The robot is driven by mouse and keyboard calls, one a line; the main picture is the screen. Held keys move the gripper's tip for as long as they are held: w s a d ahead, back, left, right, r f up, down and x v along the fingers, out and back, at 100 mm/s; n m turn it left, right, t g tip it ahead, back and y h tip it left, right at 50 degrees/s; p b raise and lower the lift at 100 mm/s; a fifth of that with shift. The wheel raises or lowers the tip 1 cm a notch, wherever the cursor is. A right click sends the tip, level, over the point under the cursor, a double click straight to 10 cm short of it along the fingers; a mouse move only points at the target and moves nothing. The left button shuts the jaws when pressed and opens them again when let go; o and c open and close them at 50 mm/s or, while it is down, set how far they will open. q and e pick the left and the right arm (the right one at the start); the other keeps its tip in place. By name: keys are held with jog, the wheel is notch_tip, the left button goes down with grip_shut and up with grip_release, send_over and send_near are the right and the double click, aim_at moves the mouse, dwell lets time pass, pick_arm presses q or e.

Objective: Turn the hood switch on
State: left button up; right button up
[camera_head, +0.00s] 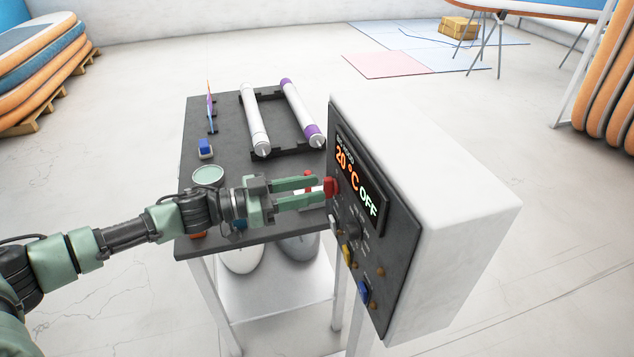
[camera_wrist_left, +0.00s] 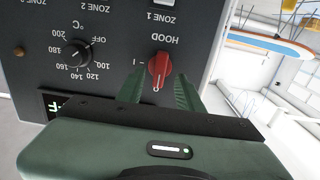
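The red hood switch (camera_head: 330,187) is on the dark front panel of the control box (camera_head: 440,180). In the left wrist view the red switch (camera_wrist_left: 159,68) sits below the upside-down word HOOD, its white mark toward the picture's bottom and an "I" to its left. The box display (camera_head: 357,182) reads 20 °C and OFF. My left gripper (camera_head: 320,190) is open, its two green fingers pointing at the switch. In the left wrist view the fingers (camera_wrist_left: 160,78) lie on either side of the switch; I cannot tell whether they touch it. My right gripper is not in view.
A black temperature dial (camera_wrist_left: 77,53) is left of the switch in the wrist view. Behind my gripper, a dark table (camera_head: 225,112) holds rolls (camera_head: 254,120), a green-rimmed can (camera_head: 208,176) and a blue item (camera_head: 205,147).

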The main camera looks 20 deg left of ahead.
pick_arm(q)
jog(key=shift+x, duration=0.85)
grip_shut()
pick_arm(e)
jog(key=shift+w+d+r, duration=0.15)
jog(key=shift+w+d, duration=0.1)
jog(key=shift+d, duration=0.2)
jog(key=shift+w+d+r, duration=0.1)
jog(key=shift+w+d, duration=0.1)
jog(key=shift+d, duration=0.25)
